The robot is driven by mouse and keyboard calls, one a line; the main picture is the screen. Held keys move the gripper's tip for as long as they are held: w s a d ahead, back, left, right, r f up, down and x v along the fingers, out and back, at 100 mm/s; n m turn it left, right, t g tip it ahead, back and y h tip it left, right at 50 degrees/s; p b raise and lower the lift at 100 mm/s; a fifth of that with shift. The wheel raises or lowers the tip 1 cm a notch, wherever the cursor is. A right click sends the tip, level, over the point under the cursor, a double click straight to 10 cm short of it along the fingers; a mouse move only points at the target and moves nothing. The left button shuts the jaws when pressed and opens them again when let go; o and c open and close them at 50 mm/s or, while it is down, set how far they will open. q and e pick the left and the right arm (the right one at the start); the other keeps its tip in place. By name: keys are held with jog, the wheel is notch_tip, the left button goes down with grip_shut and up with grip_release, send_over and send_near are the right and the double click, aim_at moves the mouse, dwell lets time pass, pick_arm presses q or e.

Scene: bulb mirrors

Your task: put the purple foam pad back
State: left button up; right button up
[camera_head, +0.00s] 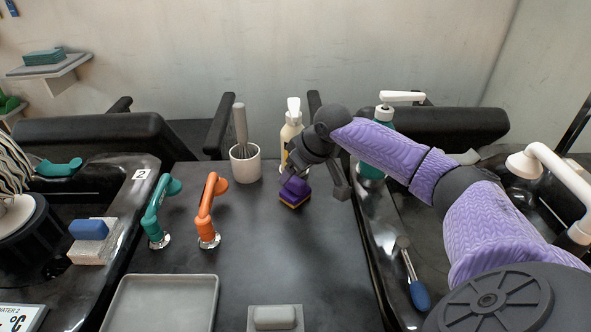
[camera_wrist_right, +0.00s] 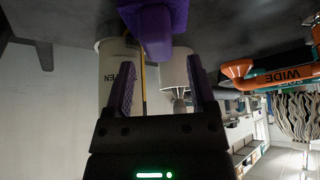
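The purple foam pad (camera_head: 294,190), with a yellow-orange lower edge, is on the dark counter, in front of the pump bottle. In the right wrist view the purple pad (camera_wrist_right: 155,28) shows at the top, ahead of my fingertips and in line with the gap between them. My right gripper (camera_wrist_right: 160,75) is open with an empty gap. In the head view my right gripper (camera_head: 300,172) is just above and behind the pad, partly covering it; contact cannot be told. My left gripper is not in view.
A white cup with a whisk (camera_head: 245,164) and a cream pump bottle (camera_head: 289,136) stand behind the pad. Orange (camera_head: 209,207) and teal (camera_head: 160,207) curved pieces stand left. A grey tray (camera_head: 163,281) and grey pad (camera_head: 275,317) are in front. The counter's middle is clear.

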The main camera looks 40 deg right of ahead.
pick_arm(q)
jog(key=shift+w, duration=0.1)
pick_arm(e)
jog(key=shift+s+r, duration=0.1)
jog(key=shift+r, duration=0.15)
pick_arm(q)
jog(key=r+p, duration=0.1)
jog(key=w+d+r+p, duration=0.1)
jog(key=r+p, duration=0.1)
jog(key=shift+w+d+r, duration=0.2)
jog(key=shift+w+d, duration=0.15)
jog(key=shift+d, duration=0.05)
pick_arm(e)
jog(key=v, duration=1.1)
jog(key=shift+r, duration=0.25)
jog(key=shift+s, duration=0.1)
